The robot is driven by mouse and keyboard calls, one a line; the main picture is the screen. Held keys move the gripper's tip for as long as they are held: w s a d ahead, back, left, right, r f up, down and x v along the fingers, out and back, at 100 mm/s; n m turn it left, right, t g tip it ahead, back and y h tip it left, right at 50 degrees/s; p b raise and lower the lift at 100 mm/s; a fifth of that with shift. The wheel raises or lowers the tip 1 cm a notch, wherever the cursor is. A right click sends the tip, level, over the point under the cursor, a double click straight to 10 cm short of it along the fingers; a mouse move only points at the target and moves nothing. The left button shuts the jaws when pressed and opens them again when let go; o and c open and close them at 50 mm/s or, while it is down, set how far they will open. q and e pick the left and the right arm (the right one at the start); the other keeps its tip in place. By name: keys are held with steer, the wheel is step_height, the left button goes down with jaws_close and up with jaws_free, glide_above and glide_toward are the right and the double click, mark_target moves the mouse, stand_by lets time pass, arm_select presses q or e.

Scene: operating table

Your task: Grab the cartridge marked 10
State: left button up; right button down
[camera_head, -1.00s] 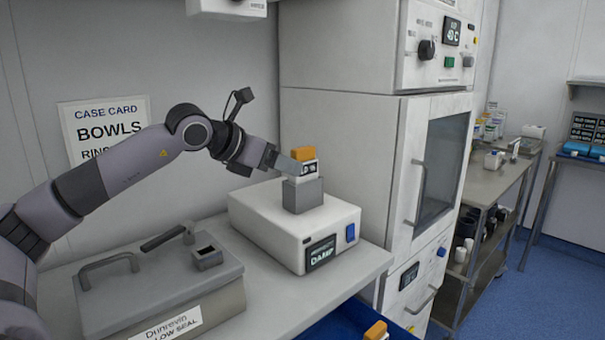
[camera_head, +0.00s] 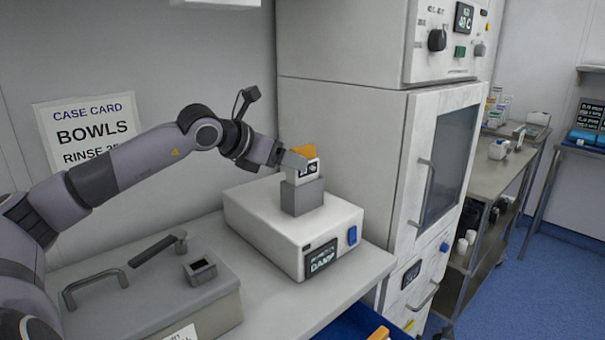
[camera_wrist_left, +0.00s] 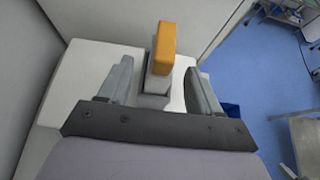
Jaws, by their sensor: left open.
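A cartridge with an orange top and a white label (camera_head: 308,168) stands upright in a grey socket (camera_head: 302,196) on a white box (camera_head: 300,238) with a DAMP display. Its label is partly covered by my gripper, and I cannot read its number. My left gripper (camera_head: 295,158) is open at the cartridge. In the left wrist view, the orange top (camera_wrist_left: 163,48) lies between the lines of the two spread fingers (camera_wrist_left: 158,72), with a gap visible on both sides. A second orange-topped piece (camera_head: 380,333) shows at the bottom edge, mostly cut off. My right gripper is not in view.
A grey lidded case (camera_head: 150,295) with a handle and a small square socket (camera_head: 199,268) sits left of the box. A tall white cabinet (camera_head: 345,145) stands close on the right. A blue container (camera_head: 350,322) is below the counter's front edge. The wall is behind.

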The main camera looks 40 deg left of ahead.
mark_target(303, 178)
arm_select(q)
steer(key=shift+w+d+p, duration=0.1)
steer(key=shift+w+p, duration=0.55)
steer(key=shift+p, duration=0.45)
steer(key=shift+w+f+p, duration=0.2)
steer(key=shift+w+p, duration=0.15)
steer(key=shift+p+x, duration=0.5)
steer(key=shift+x, duration=0.4)
steer(key=shift+w+d+f, duration=0.15)
steer(key=shift+w+f, duration=0.4)
steer(key=c, duration=1.1)
